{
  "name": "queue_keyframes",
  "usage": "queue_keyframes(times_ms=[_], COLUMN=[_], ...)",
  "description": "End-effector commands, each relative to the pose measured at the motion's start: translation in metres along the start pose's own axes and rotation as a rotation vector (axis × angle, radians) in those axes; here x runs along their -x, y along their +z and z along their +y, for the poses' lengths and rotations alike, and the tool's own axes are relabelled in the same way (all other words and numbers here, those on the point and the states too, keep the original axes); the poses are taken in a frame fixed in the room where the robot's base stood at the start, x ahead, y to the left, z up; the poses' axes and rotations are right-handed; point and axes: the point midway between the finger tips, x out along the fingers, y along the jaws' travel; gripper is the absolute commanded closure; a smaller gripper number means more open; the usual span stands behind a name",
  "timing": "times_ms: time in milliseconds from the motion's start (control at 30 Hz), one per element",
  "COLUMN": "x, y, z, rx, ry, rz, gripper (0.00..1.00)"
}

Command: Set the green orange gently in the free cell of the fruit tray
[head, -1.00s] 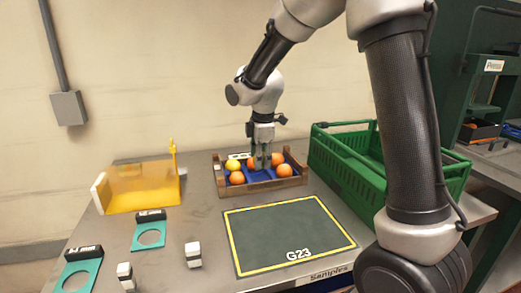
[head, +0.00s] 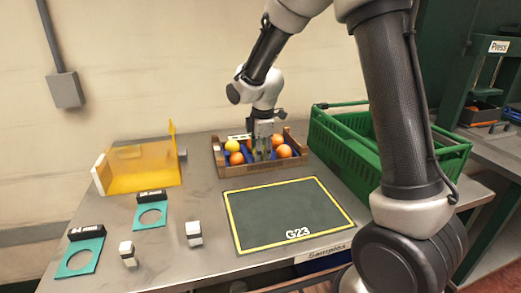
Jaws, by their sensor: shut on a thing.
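The fruit tray (head: 262,170) is a brown wooden crate with a blue inside at the back middle of the table. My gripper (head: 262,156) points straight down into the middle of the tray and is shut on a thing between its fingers. That thing is mostly hidden by the fingers and too small to make out, so its green colour does not show. A yellow fruit (head: 232,146) and an orange (head: 236,158) sit left of the fingers. Two more oranges (head: 284,151) sit right of them. Another orange shows partly behind my gripper. The cell under the fingers is hidden.
A green crate (head: 345,160) stands close right of the tray. A dark G23 mat (head: 290,213) lies clear in front. A yellow translucent guard (head: 142,168), teal ring plates (head: 150,214) and small white-black blocks (head: 194,233) are at the left.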

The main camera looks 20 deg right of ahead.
Motion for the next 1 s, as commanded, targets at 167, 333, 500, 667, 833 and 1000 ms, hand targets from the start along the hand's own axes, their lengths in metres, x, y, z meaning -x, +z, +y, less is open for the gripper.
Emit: queue_keyframes(times_ms=[167,333,500,667,833,1000], x=[0.0002,0.0001,-0.0014,-0.0037,-0.0062,-0.0066], y=[0.0000,0.0000,0.0000,0.0000,0.0000,0.0000], z=[0.0001,0.0001,-0.0003,-0.0007,-0.0012,-0.0013], rx=[0.000,0.000,0.000,0.000,0.000,0.000], ry=[0.000,0.000,0.000,0.001,0.001,0.001], rz=[0.000,0.000,0.000,0.000,0.000,0.000], gripper=[0.78,0.78,0.78,0.78,0.78,0.78])
